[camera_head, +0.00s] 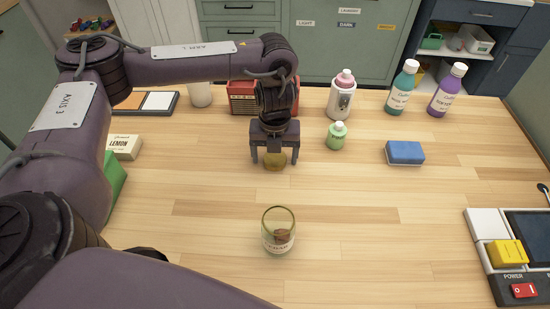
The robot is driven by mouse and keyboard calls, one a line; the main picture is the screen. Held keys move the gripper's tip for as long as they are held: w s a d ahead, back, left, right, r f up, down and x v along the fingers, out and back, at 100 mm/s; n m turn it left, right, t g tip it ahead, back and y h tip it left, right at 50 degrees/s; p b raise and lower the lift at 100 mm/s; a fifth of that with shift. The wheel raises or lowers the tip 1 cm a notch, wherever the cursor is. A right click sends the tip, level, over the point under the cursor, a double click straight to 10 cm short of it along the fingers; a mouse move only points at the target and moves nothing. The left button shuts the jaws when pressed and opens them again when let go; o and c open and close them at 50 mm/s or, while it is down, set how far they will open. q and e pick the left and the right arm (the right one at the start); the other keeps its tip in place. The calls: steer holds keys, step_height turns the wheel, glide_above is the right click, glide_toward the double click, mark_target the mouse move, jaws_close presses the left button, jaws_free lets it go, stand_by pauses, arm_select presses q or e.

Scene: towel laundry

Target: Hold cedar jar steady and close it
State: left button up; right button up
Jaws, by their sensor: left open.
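The cedar jar (278,230) is a small clear glass jar standing upright on the wooden table at front centre. It has a pale label, something brown inside, and no lid on its open rim. A round olive-tan piece, which looks like a lid (275,162), lies on the table behind the jar. My left gripper (275,156) points down over this piece with its fingers open, one on each side. I cannot tell whether the fingers touch it. My right gripper is not in view.
A green bottle (337,136) and a blue sponge (405,152) stand right of the gripper. A red radio-like box (250,97) is behind it. A control panel (485,228) is at the right edge. The table around the jar is clear.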

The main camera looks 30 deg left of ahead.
mark_target(275, 158)
arm_select(q)
steer(key=shift+c, duration=0.3)
steer(key=c, duration=1)
steer(key=shift+r, duration=0.1)
step_height(275, 158, up, 20)
steer(key=p, duration=0.3)
steer(key=shift+p, duration=0.35)
